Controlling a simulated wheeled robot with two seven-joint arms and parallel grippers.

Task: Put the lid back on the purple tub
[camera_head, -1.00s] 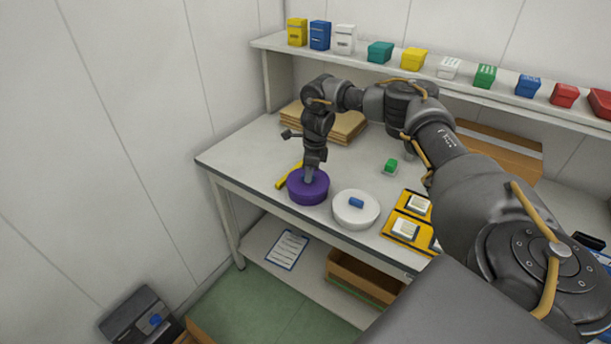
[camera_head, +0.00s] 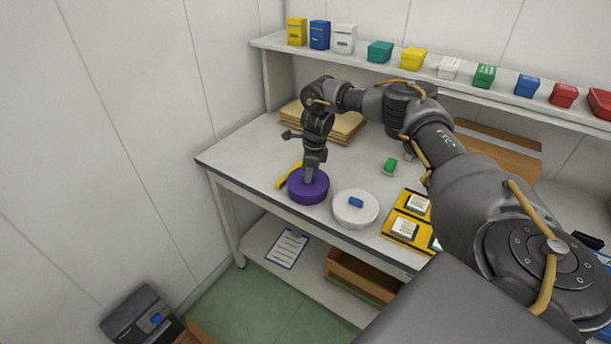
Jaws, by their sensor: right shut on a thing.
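The purple tub (camera_head: 308,193) stands near the front left edge of the workbench. Its top looks purple and flat, and I cannot make out a seam between tub and lid. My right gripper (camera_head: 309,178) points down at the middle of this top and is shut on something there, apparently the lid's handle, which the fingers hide. The lid looks level and in line with the tub; whether it is fully seated I cannot tell. My left gripper is not in view.
A white round tub (camera_head: 350,216) with a blue handle (camera_head: 356,202) stands close on the right. A yellow tool (camera_head: 286,177) lies just behind the purple tub. A green-topped item (camera_head: 390,165) and yellow trays (camera_head: 407,228) are further right. Cardboard (camera_head: 346,126) lies behind.

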